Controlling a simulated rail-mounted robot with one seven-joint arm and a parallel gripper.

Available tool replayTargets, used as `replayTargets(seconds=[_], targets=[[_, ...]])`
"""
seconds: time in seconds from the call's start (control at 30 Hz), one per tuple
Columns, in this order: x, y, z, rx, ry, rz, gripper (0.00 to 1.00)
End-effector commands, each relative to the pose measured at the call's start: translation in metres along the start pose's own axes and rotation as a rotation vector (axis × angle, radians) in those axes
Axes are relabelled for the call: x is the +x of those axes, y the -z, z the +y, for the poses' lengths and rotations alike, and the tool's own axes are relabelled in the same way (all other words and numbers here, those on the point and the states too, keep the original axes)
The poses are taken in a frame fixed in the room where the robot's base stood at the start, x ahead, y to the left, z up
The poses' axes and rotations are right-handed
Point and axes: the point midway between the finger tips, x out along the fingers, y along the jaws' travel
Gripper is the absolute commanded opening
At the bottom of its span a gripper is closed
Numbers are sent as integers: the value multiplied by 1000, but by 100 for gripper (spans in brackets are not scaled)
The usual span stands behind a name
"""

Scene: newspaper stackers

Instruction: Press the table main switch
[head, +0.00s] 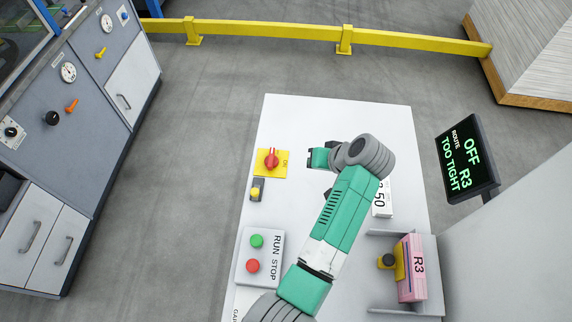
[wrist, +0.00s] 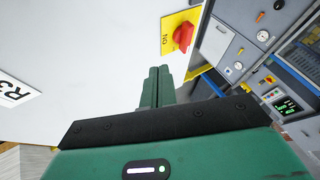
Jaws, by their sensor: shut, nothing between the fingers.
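The main switch (head: 271,161) is a red rotary knob on a yellow plate marked ON, at the left of the white table (head: 330,115). In the wrist view the red knob (wrist: 183,36) is at upper right of centre, beyond my fingertips. My gripper (head: 312,158) is to the right of the switch plate in the head view, apart from it. In the wrist view my gripper's fingers (wrist: 157,78) are together with nothing between them, pointing up the picture and a little left of the knob.
A small yellow-topped control (head: 256,191) and a RUN/STOP box (head: 259,257) with green and red buttons sit below the switch. A pink R3 block (head: 412,268) stands in a grey bracket. A screen (head: 466,158) reads OFF R3 TOO TIGHT. Grey cabinets (head: 90,110) stand left.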

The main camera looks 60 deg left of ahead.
Motion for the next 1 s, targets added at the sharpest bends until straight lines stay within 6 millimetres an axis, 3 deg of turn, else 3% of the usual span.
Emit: replayTargets(seconds=[0.47, 0.9, 1.0], targets=[[15, -4, -2, 1, 15, -16, 0], [107, -6, -2, 1, 15, -17, 0], [112, -4, -19, -1, 14, -14, 0]])
